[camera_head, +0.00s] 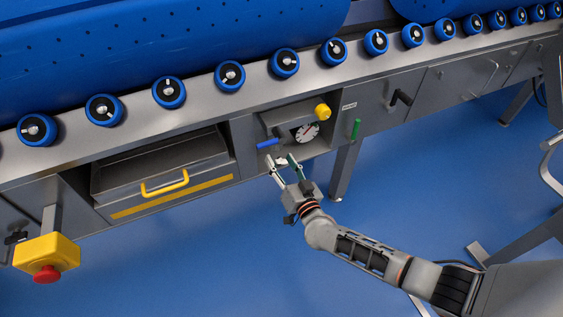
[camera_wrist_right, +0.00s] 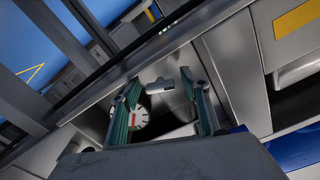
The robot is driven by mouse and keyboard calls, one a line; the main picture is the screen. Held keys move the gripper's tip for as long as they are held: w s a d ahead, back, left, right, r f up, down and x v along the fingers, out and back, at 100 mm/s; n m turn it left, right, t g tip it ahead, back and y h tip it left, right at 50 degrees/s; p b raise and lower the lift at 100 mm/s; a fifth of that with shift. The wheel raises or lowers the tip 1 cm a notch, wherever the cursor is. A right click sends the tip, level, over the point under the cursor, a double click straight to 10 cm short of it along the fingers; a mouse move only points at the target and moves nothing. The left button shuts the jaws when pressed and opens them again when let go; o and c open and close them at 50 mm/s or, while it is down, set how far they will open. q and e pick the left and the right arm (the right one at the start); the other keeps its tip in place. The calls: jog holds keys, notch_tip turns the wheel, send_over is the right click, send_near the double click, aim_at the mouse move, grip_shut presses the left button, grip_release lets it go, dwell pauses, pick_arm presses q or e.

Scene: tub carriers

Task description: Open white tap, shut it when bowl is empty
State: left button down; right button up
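My right gripper (camera_head: 279,159) is in front of the recess in the machine's side. Its fingers are apart, and it also shows open in the right wrist view (camera_wrist_right: 160,82). The white tap (camera_head: 282,162) shows as a small pale handle between the fingertips. In the right wrist view the pale handle (camera_wrist_right: 160,86) lies crosswise in the gap, with space visible beside the fingers; I cannot tell whether either touches it. My left gripper is not in view. I cannot make out a bowl or its contents.
Close by are a blue handle (camera_head: 267,143), a yellow knob (camera_head: 322,111), a round dial (camera_head: 307,132) and a green handle (camera_head: 356,129). A drawer with a yellow handle (camera_head: 165,184) and a red stop button (camera_head: 46,274) are left. Blue rollers line the edge above.

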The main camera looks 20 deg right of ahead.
jog(key=s, duration=1.2)
jog(key=shift+d, duration=0.2)
jog(key=shift+c, duration=0.6)
